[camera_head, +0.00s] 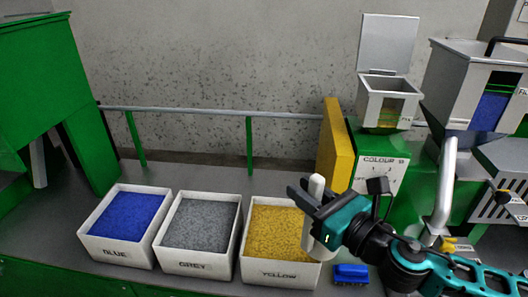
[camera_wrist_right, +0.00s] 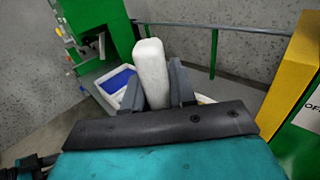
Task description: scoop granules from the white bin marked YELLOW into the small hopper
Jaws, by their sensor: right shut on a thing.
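The white bin marked YELLOW (camera_head: 278,274) stands on the bench, full of yellow granules (camera_head: 272,228). My right gripper (camera_head: 308,200) is shut on the upright white handle of a scoop (camera_head: 317,186), over the bin's right side. The scoop's lower part overlaps the bin's right edge; I cannot tell whether it touches the granules or carries any. In the right wrist view the white handle (camera_wrist_right: 151,70) stands between the fingers. The small hopper (camera_head: 374,103) is at the back right with its lid (camera_head: 388,44) raised; yellow shows in its front. My left gripper is not in view.
White bins marked GREY (camera_head: 194,265) and BLUE (camera_head: 112,251) stand left of the yellow one. A yellow panel (camera_head: 335,150) and a COLOUR sign (camera_head: 379,174) stand below the hopper. A small blue object (camera_head: 350,273) lies near my right gripper. A rail (camera_head: 190,111) runs behind.

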